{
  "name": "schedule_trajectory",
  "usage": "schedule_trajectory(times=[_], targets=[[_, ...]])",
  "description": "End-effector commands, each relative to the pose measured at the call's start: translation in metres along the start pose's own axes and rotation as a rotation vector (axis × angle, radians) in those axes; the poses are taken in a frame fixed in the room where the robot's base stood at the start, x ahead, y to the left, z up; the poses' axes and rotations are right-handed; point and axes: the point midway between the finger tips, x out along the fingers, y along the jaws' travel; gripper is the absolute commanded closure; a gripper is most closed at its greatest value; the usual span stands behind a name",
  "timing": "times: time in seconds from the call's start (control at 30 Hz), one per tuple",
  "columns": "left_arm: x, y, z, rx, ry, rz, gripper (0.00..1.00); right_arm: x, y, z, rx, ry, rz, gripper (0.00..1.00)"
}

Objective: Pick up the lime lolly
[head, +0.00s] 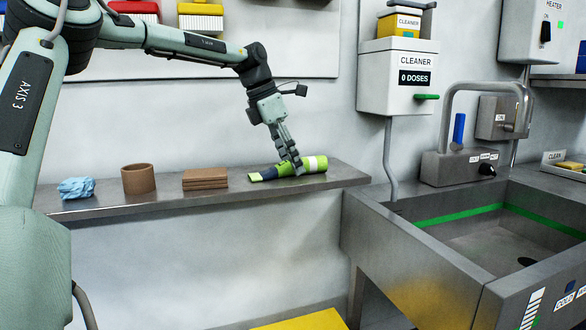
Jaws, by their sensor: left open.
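A lime-green, roughly cylindrical thing (313,164) lies on its side on the metal shelf. It has a pale band, a dark blue part and a green left end; I cannot tell whether it is the lime lolly. No other lime-coloured lolly shows. My left gripper (295,167) points down at this thing, with its fingers open and overlapping its middle in the head view. They hide a small part of it, and I cannot tell whether they touch it. My right gripper is out of view.
The narrow shelf (232,196) also holds a crumpled blue cloth (76,188), a brown cup-like ring (138,178) and a stack of brown slabs (205,179). A steel sink (408,255) with a tap stands at right. A cleaner dispenser (397,82) hangs above on the wall.

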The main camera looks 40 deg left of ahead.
Motion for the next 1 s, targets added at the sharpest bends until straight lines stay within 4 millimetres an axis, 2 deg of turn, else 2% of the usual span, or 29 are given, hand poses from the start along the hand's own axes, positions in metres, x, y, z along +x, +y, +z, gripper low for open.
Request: schedule_trajectory(times=[0.07, 0.2, 0.53, 0.8, 0.87, 1.0], targets=[[0.0, 0.0, 0.0, 0.0, 0.0, 0.0, 0.43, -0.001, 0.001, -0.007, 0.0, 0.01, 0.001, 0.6], [0.0, 0.0, 0.0, 0.0, 0.0, 0.0, 0.59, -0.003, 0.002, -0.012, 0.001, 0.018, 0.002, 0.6], [-0.001, 0.0, 0.0, 0.0, -0.001, 0.001, 0.98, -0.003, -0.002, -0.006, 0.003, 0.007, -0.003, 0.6], [-0.005, 0.001, 0.003, 0.0, -0.003, 0.002, 0.98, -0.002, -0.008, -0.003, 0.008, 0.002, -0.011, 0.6], [-0.011, 0.001, 0.005, 0.001, -0.003, 0.003, 0.98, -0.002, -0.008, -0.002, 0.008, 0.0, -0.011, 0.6], [-0.036, 0.001, 0.016, 0.0, -0.004, 0.005, 0.98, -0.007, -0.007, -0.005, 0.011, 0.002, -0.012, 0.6]])
